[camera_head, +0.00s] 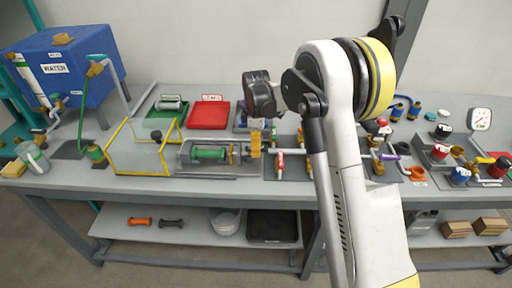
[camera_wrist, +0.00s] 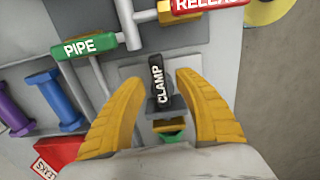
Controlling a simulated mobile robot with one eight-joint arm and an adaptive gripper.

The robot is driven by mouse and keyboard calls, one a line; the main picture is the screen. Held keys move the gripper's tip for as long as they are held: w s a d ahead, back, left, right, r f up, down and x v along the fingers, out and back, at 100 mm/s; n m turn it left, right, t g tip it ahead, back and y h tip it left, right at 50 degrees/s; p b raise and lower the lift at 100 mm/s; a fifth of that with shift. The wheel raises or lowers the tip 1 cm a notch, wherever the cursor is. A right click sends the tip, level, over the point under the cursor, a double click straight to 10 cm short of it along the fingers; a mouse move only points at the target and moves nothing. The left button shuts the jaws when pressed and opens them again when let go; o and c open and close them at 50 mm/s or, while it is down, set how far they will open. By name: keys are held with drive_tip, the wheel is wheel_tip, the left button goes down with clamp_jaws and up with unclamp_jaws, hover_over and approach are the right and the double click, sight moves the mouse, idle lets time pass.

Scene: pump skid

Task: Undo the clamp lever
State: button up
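The clamp lever (camera_wrist: 157,84) shows in the wrist view as a black handle with the white word CLAMP, standing out from a grey plate. My gripper (camera_wrist: 157,80) has its two yellow fingers spread on either side of the lever. Gaps show between each finger and the lever, so it is open and not touching it. A small grey block with yellow and green parts sits just below the lever, between the fingers. In the head view my arm hides the lever, and the fingers cannot be made out clearly near the dark wrist (camera_head: 262,95).
Above the lever are a green PIPE label (camera_wrist: 83,46) and a red RELEASE label (camera_wrist: 205,5) on grey pipes. Blue (camera_wrist: 55,98) and purple spools lie left. In the head view a red tray (camera_head: 209,115), a clear yellow-edged guard (camera_head: 140,150) and several valves stand on the bench.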

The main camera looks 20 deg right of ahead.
drive_tip(key=shift+r, duration=0.15)
wheel_tip(320, 180, up, 12)
idle(0.3)
drive_tip(key=s+r+m+t, duration=0.3)
drive_tip(key=s+r+m, duration=0.4)
drive_tip(key=s, duration=0.7)
drive_tip(key=s+f+m+t, duration=0.3)
drive_tip(key=s+m, duration=0.4)
drive_tip(key=s, duration=1)
drive_tip(key=shift+a+f+m+t, duration=0.2)
drive_tip(key=shift+a+m+t, duration=0.15)
drive_tip(key=shift+t, duration=0.25)
